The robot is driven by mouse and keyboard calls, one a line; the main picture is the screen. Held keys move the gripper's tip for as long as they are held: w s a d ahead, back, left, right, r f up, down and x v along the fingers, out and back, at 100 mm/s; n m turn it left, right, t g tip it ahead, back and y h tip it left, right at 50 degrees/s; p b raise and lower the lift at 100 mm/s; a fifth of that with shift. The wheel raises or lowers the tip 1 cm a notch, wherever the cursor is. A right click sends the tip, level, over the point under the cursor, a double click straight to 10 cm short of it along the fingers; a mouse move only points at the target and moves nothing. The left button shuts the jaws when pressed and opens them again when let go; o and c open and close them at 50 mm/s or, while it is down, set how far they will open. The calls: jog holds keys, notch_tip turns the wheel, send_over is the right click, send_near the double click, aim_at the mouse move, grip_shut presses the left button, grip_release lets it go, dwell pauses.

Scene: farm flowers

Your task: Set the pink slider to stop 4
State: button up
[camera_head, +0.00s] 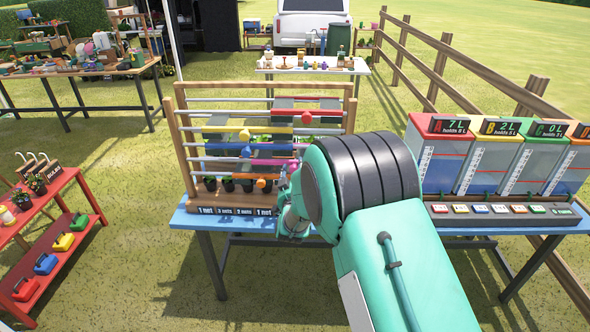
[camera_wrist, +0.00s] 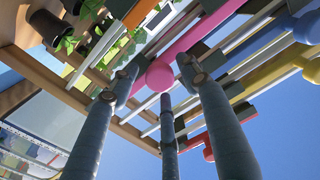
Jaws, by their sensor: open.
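The pink slider is a pink bar with a round knob on a rail of the wooden rack (camera_head: 178,130). Its knob (camera_head: 293,163) shows in the head view at the right part of the rack, just left of my arm. In the wrist view the pink knob (camera_wrist: 160,75) lies between the fingertips of my gripper (camera_wrist: 158,88), with the pink bar (camera_wrist: 195,36) running to the upper right. My gripper (camera_head: 291,205) is open, its fingers spread around the knob; whether they touch it cannot be told. Stop marks on the rail are not readable.
Other sliders share the rack: yellow knob (camera_head: 244,134), blue knob (camera_head: 246,151), orange knob (camera_head: 261,183). Potted plants (camera_head: 228,184) stand behind the lower rails. Coloured bins (camera_head: 436,150) and a button panel (camera_head: 500,209) stand right on the blue table (camera_head: 200,222).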

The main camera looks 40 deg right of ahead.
jog(key=v, duration=1.1)
jog(key=shift+r, duration=0.1)
dwell(0.4)
jog(key=w+a+r+n+y, duration=0.2)
jog(key=w+a+r+y, duration=0.3)
jog(key=a+r, duration=0.3)
jog(key=s+a+r+n+g+y, duration=0.1)
jog(key=s+a+r+n+y, duration=0.15)
jog(key=a, duration=0.45)
jog(key=s+a+r+n+y, duration=0.1)
jog(key=a+r+y, duration=0.15)
jog(key=a, duration=0.55)
jog(key=s+a+r+n+g+y, duration=0.1)
jog(key=s+a+g, duration=0.1)
jog(key=s, duration=0.6)
jog(key=s+a+r+n+g+y, duration=0.1)
jog(key=s+a+r+g, duration=0.1)
jog(key=s+a, duration=0.3)
jog(key=s+a+r+n+g, duration=0.1)
jog(key=s+a+g, duration=0.1)
jog(key=s, duration=1)
jog(key=shift+a+y, duration=0.4)
jog(key=shift+a, duration=0.45)
